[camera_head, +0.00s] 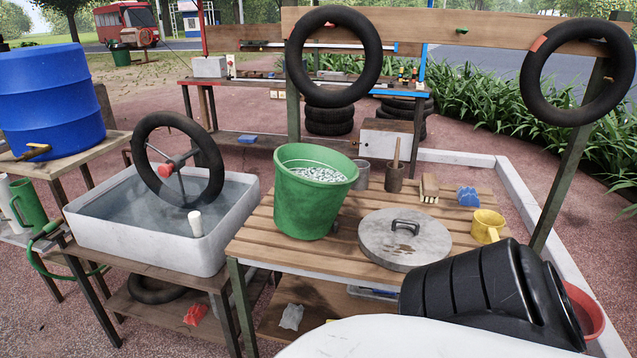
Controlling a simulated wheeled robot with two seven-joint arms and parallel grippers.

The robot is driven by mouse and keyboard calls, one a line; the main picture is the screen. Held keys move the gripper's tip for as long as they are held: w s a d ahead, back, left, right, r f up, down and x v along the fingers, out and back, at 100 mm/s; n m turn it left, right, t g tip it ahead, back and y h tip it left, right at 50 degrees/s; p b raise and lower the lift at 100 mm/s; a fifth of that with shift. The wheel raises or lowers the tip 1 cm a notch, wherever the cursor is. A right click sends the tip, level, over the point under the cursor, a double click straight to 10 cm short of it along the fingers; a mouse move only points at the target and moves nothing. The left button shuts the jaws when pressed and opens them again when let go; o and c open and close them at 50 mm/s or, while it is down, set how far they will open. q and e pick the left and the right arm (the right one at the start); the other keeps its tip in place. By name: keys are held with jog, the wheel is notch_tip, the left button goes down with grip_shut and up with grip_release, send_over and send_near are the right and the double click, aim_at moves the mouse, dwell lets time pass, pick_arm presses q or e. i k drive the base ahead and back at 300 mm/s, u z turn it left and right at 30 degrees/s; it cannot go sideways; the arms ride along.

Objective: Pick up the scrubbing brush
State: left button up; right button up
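The scrubbing brush (429,188) is a small wooden block with pale bristles. It rests on the slatted wooden table (300,254) toward the back right. A brown cup (395,179) with a stick in it stands just left of the brush, and a blue sponge-like piece (467,196) lies to its right. Neither of my grippers is in view, so nothing shows near the brush.
A green bucket (313,195), a round grey lid (404,238) and a yellow mug (487,226) are on the table. A water basin (140,225) with a wheel stands left.

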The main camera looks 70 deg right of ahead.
aim_at(429, 187)
jog(key=u, duration=0.4)
jog(key=k, duration=1.15)
jog(key=z, duration=1.2)
